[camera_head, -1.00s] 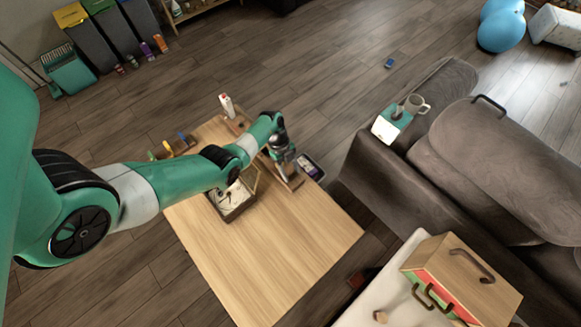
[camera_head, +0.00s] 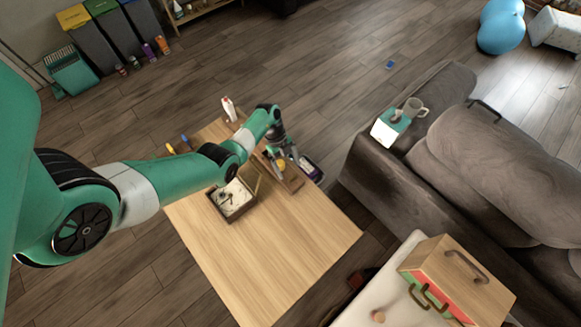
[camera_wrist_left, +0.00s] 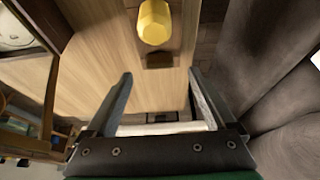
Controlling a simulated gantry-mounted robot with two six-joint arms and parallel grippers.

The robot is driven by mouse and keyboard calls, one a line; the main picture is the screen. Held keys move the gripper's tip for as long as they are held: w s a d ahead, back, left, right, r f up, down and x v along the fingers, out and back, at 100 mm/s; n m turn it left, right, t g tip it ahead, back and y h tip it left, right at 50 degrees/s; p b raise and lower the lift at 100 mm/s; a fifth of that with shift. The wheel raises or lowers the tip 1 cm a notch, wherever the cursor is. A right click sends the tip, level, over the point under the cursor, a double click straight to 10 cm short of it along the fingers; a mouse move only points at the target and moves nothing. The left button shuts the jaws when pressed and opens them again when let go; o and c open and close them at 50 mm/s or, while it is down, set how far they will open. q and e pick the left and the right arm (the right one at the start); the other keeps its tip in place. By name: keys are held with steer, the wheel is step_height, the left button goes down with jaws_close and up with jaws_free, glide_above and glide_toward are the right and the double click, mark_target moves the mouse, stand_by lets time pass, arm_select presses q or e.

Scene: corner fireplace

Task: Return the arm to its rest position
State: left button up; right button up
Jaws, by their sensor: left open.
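My left gripper (camera_head: 288,163) is over the far right part of the wooden table (camera_head: 265,260) in the head view, with the green arm reaching across from the left. In the left wrist view its two fingers (camera_wrist_left: 160,76) are spread, with nothing between them. A yellow piece (camera_wrist_left: 155,22) shows beyond the fingertips, apart from them, beside a small dark block. A small yellow patch (camera_head: 281,161) also shows near the gripper in the head view. My right gripper is not in view.
An open box (camera_head: 232,215) with a pale inside stands on the table under my forearm. A white bottle (camera_head: 229,108) stands at the far edge. A grey sofa (camera_head: 395,190) lies further right. The table's near part is clear.

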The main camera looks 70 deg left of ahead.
arm_select(q)
steer(key=shift+p+v, duration=1.05)
steer(key=shift+v, duration=2.5)
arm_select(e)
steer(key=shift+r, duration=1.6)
